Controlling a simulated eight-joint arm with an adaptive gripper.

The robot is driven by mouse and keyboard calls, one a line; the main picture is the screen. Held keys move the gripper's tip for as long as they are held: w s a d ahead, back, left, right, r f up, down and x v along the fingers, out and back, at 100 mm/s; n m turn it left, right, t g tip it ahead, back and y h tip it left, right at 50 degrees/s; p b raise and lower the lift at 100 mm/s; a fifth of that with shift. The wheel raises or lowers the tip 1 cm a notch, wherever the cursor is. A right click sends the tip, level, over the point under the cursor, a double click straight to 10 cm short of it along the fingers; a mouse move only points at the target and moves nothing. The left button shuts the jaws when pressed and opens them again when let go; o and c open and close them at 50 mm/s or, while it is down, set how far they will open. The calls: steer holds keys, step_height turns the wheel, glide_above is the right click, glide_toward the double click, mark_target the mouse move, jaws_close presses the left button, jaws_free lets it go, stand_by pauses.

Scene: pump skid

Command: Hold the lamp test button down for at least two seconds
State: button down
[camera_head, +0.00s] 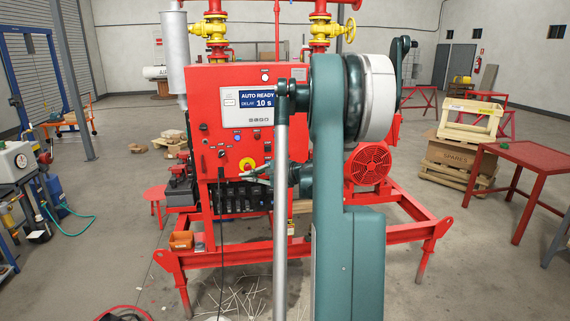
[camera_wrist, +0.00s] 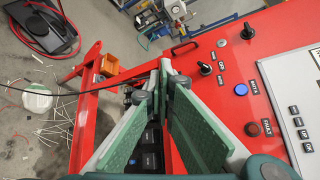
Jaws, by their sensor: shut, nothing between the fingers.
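A red control panel (camera_head: 232,118) faces me with a white display plate reading AUTO READY, DELAY 10 s. My gripper (camera_head: 244,174) is in front of the panel's lower part. In the wrist view my gripper's fingers (camera_wrist: 160,76) converge at their tips, shut and empty, left of the buttons and apart from them.
A black selector knob (camera_wrist: 205,68) sits on the panel near my fingers. A yellow-based emergency stop (camera_head: 248,163) is close to my gripper in the head view. A red skid frame (camera_head: 405,231) surrounds the pump. My arm hides part of the panel's right side.

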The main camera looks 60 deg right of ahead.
steer(key=s+d+m+t, duration=0.1)
steer(key=s+d, duration=0.1)
steer(key=d, duration=0.4)
steer(key=s+d+f+m+t+h+p, duration=0.1)
steer(key=s+d, duration=0.2)
steer(key=d, duration=0.3)
steer(key=s+d+f+m, duration=0.1)
steer(key=s+d+m, duration=0.1)
steer(key=d, duration=0.4)
steer(key=shift+s+d+f+t+h, duration=0.3)
steer(key=shift+s+t, duration=0.1)
steer(key=shift+s, duration=0.3)
steer(key=shift+w, duration=0.1)
steer(key=w+d+p, duration=0.1)
steer(key=w+d, duration=0.5)
steer(key=shift+w+d, duration=0.6)
steer(key=shift+d, duration=0.05)
stand_by(4.2)
